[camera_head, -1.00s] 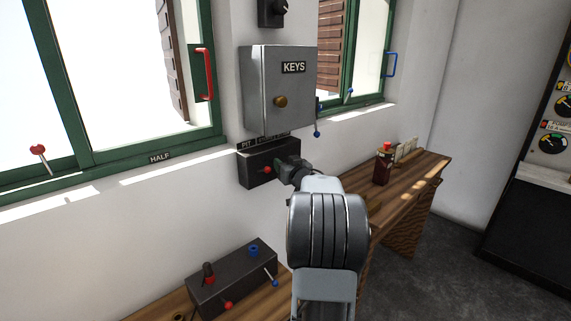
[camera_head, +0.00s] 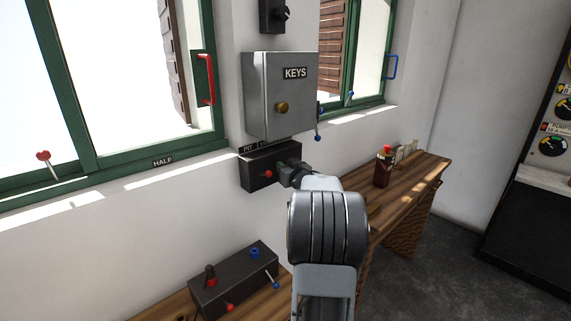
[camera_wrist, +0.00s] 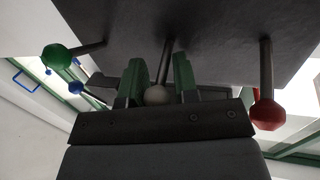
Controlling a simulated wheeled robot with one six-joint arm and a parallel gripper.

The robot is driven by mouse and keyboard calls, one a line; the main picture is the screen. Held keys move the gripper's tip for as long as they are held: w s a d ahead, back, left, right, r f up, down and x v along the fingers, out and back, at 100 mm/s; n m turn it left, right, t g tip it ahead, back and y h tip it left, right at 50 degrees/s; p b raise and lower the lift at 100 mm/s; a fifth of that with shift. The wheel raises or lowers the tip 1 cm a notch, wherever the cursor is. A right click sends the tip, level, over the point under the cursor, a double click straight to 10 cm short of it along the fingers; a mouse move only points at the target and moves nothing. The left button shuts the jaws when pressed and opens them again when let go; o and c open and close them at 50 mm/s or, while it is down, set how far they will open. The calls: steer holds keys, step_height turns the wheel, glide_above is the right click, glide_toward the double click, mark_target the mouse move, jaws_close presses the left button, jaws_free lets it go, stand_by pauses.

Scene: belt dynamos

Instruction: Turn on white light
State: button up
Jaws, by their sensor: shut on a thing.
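A dark switch box (camera_head: 257,178) is fixed to the wall under the grey KEYS cabinet. In the wrist view the box underside (camera_wrist: 220,30) carries a white-knobbed lever (camera_wrist: 157,95) in the middle, a red-knobbed lever (camera_wrist: 268,114) at right and a green-knobbed lever (camera_wrist: 57,56) at left. My gripper (camera_wrist: 160,78) has its two green fingers shut on either side of the white lever. In the head view my gripper (camera_head: 292,174) is against the front of the box, and my wrist partly hides it. The white and green knobs are hidden there.
The KEYS cabinet (camera_head: 265,95) hangs just above the box. A second control box (camera_head: 233,281) with red and blue knobs sits on the bench at lower left. A small red-topped device (camera_head: 383,168) stands on the wooden bench at right. Open floor lies right.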

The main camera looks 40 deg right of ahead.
steer(key=r+g+p, duration=0.1)
steer(key=p, duration=0.3)
steer(key=shift+d+r, duration=0.15)
steer(key=shift+g+p, duration=0.4)
steer(key=shift+p, duration=0.45)
steer(key=shift+f, duration=0.3)
steer(key=o, duration=0.8)
steer(key=shift+d, duration=0.1)
steer(key=b+v, duration=0.1)
steer(key=v, duration=1.2)
steer(key=shift+s+r, duration=0.1)
steer(key=shift+s, duration=0.25)
steer(key=shift+n, duration=0.3)
